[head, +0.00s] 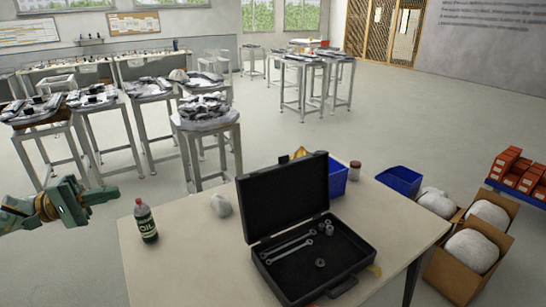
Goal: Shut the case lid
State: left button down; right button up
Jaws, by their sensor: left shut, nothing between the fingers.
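The black case (318,270) stands open on the near table, with its lid (284,193) raised upright at the back. Wrenches (287,248) and several small round metal parts (325,227) lie inside the case. The case's handle is at its front edge, lower right. My left gripper (110,194) is at the left, off the table's left edge and well away from the case. It is shut and empty. My right gripper is not in view.
A blue bin (337,178) and a small jar (355,170) are behind the lid. Cardboard boxes (452,276) stand on the floor at right.

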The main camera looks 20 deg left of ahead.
aim_at(273, 200)
jog(key=i+l, duration=0.2)
jog(key=i, duration=0.3)
jog(key=i+l, duration=0.2)
jog(key=i, duration=0.25)
jog(key=i+l, duration=0.2)
jog(key=i, duration=0.3)
